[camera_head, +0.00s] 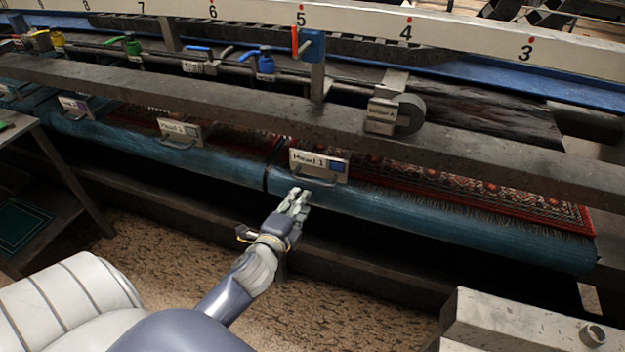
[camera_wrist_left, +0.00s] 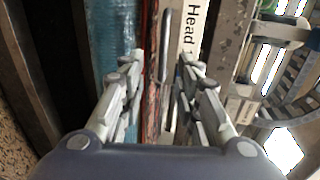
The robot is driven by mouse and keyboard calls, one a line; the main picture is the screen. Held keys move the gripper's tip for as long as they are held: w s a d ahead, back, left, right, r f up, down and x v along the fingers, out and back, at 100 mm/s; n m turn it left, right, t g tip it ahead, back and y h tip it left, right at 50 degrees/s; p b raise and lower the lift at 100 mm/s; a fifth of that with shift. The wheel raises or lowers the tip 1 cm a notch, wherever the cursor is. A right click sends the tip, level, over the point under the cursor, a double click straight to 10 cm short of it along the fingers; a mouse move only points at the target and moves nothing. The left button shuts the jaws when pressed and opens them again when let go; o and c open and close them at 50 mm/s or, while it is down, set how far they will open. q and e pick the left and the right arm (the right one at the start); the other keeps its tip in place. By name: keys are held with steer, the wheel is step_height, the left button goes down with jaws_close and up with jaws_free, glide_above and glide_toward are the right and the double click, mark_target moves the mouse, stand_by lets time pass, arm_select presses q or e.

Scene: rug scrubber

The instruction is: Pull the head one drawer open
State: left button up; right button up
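The head one drawer front is a pale plate marked "Head 1" (camera_head: 322,163) at the middle of the head view, above the blue roller. Its bar handle (camera_head: 312,181) runs along the plate's lower edge. My left gripper (camera_head: 298,194) is just below and in front of the handle. In the left wrist view, my left gripper (camera_wrist_left: 162,56) is open, with a finger on each side. The handle (camera_wrist_left: 165,45) shows between the fingertips, beside the "Head" plate (camera_wrist_left: 191,32). I see no grip on it; the remaining gap is unclear. My right gripper is not in view.
The long blue roller (camera_head: 430,216) lies under a red patterned rug (camera_head: 480,194). Similar plates with handles (camera_head: 180,130) stand farther left. A grey beam (camera_head: 240,108) runs above. A grey box (camera_head: 535,325) is at lower right. A side table (camera_head: 35,185) stands left.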

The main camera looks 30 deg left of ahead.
mark_target(313, 183)
arm_select(q)
steer(key=p+x, duration=0.1)
steer(key=x, duration=0.9)
steer(key=shift+w+r+p, duration=0.15)
steer(key=shift+w+p, duration=0.25)
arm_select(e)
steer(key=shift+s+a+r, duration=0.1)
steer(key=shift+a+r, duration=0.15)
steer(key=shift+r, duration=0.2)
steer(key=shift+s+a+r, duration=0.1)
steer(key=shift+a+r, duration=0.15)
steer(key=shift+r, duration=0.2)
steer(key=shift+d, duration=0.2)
arm_select(q)
jaws_close()
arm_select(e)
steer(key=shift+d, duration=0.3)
